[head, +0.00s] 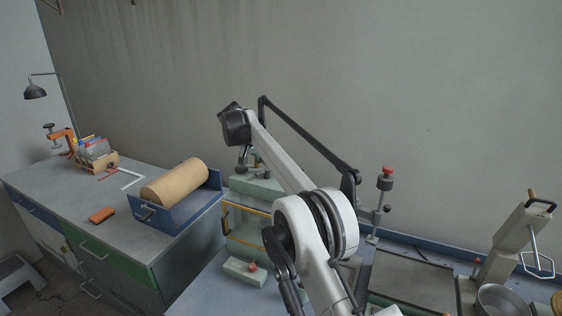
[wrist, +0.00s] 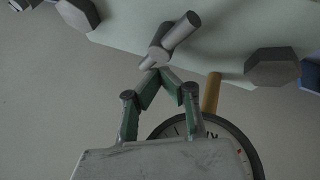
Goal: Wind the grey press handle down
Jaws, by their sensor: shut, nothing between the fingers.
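In the wrist view, my gripper (wrist: 158,74) has its green fingers drawn together at the tips, with nothing between them. The grey press handle (wrist: 181,31), a short cylinder on a round grey hub, lies just beyond the fingertips. The tips appear very close to the hub's lower end; I cannot tell whether they touch. Behind the handle is the pale green press body (wrist: 225,50). In the head view, the pale green press (head: 256,187) is partly hidden behind my arm. The handle and my fingertips cannot be made out clearly there.
In the wrist view, a dark round gauge (wrist: 250,150) with a brass stem (wrist: 211,93) sits beside my fingers, and a grey hexagonal bolt (wrist: 276,67) juts out at right. In the head view, a blue tray with a brown roll (head: 175,181) stands left of the press.

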